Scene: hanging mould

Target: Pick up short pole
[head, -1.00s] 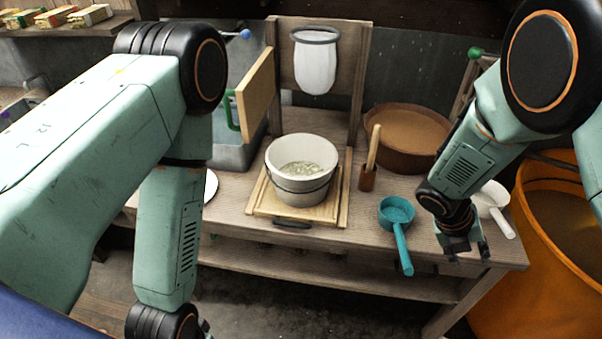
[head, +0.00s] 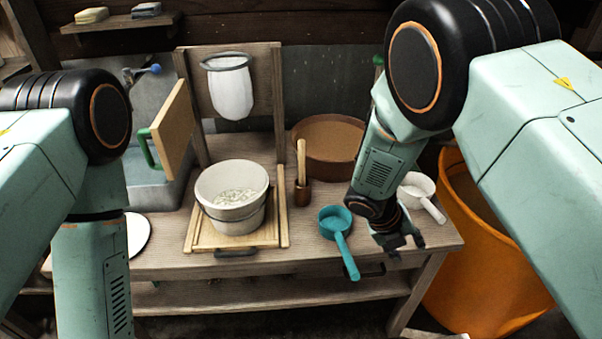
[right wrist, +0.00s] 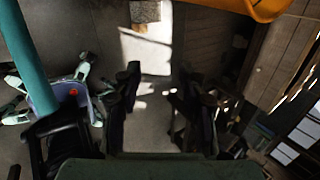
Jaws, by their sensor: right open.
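I cannot tell for sure which thing is the short pole. A light wooden stick (head: 301,160) stands upright in a small brown holder (head: 303,194) on the wooden workbench (head: 310,262). A thin light wooden strip (head: 284,212) lies along the right side of the tray under the bucket. My right gripper (head: 403,244) hangs near the bench's front right edge, to the right of the teal ladle and apart from the stick. In the right wrist view its fingers (right wrist: 158,105) are spread with nothing between them. My left gripper is out of the head view.
A grey-white bucket (head: 231,183) stands on the tray. The teal ladle (head: 340,235), a white scoop (head: 420,190) and a round brown basin (head: 328,140) surround the right arm. An orange barrel (head: 478,285) stands right of the bench. A white bag (head: 230,92) hangs at the back.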

